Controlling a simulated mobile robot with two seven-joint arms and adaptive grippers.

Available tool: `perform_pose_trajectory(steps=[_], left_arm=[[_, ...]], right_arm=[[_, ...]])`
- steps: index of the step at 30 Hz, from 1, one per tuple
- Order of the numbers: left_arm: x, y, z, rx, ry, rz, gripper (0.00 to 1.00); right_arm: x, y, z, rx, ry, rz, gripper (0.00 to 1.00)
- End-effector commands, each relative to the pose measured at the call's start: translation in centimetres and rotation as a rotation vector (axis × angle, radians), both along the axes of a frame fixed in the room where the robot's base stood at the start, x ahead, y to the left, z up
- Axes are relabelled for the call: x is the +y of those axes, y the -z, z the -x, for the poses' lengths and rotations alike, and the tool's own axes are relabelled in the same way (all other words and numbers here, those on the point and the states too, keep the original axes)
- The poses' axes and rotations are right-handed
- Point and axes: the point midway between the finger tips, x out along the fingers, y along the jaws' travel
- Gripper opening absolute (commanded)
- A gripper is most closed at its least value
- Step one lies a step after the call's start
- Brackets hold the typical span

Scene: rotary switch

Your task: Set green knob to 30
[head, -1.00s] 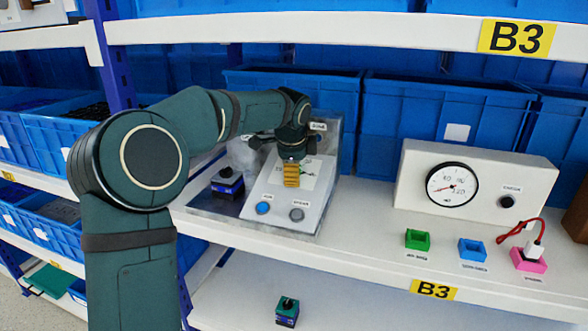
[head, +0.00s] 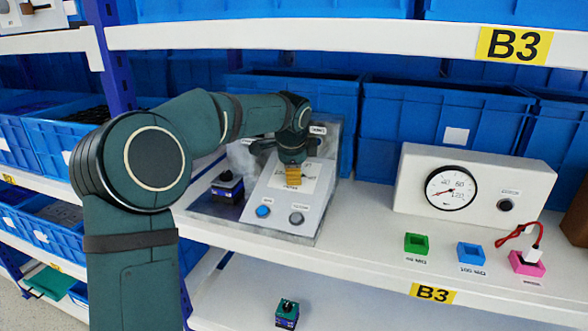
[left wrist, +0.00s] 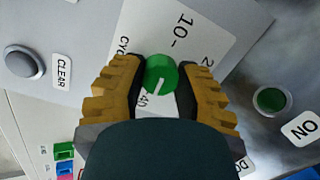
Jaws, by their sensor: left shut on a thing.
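The green knob (left wrist: 161,75) shows in the left wrist view between the ribbed yellow fingers of my left gripper (left wrist: 160,82), which is shut on it. The knob's white pointer line points down and slightly left in that view, near a partly hidden number that looks like 40. The marks "10" and part of a "2" show on the white dial plate (left wrist: 190,30); other numbers are hidden by my gripper. In the head view my left gripper (head: 292,176) is at the sloped grey control panel (head: 273,201) and hides the knob. My right gripper is not in view.
The panel has a blue button (head: 264,211) and a grey button (head: 297,218) below the dial. A gauge box (head: 410,193) stands to the right on the shelf. Green (head: 416,243), blue (head: 471,252) and pink (head: 527,263) blocks sit in front of it. Blue bins (head: 440,130) stand behind.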

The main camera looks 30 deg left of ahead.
Motion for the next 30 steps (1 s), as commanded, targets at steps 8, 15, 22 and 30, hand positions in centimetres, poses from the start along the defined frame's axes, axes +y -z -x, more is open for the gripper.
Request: perform_pose_trajectory(steps=[8,15,22,30], left_arm=[[0.0,0.0,0.1,-0.012,-0.207,0.08,0.0],[0.0,0.1,0.1,-0.031,-0.419,0.163,0.0],[0.0,0.1,0.1,-0.048,-0.61,0.237,0.0],[-0.1,0.3,0.1,-0.064,-0.776,0.303,0.0]], right_arm=[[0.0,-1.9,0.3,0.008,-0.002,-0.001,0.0],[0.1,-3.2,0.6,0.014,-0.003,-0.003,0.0],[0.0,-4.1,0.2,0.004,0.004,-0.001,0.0],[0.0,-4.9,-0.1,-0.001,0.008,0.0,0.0]])
